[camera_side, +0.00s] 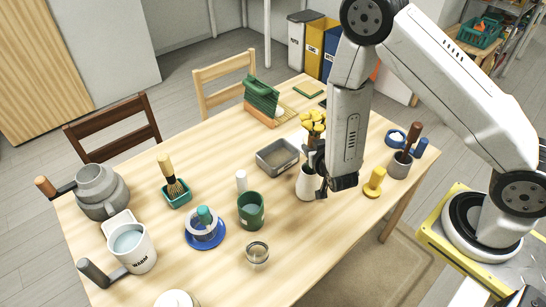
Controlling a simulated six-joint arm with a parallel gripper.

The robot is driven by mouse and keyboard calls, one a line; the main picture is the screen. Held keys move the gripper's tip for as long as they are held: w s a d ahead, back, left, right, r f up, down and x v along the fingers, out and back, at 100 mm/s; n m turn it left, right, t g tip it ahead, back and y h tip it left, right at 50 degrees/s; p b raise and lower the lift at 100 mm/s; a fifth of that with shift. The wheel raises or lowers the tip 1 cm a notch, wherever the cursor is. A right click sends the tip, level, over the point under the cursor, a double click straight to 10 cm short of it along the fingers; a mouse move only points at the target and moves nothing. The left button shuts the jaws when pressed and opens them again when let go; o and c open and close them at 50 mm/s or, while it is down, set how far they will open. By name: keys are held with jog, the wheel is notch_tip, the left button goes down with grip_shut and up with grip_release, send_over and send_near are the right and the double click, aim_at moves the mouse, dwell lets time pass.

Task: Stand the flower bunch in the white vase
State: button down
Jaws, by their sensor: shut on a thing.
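The flower bunch (313,121), with yellow heads and dark stems, is roughly upright above the white vase (306,184). The vase stands on the table, right of the grey tray. My gripper (319,172) is at the vase's mouth, to its right, and is shut on the flower bunch around its stems. The fingers cover part of the vase's rim and the lower stems. I cannot tell how far the stems reach into the vase.
A grey tray (277,157) stands close left of the vase, and a yellow stamp-like object (374,183) to its right. A green cup (251,210) and a glass jar (257,254) stand nearer the front. A green rack (262,100) is behind. The table's front right is clear.

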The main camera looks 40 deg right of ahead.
jog(key=shift+f, duration=0.3)
jog(key=shift+f, duration=1.95)
jog(key=shift+c, duration=1.5)
grip_release()
jog(key=v, duration=1.2)
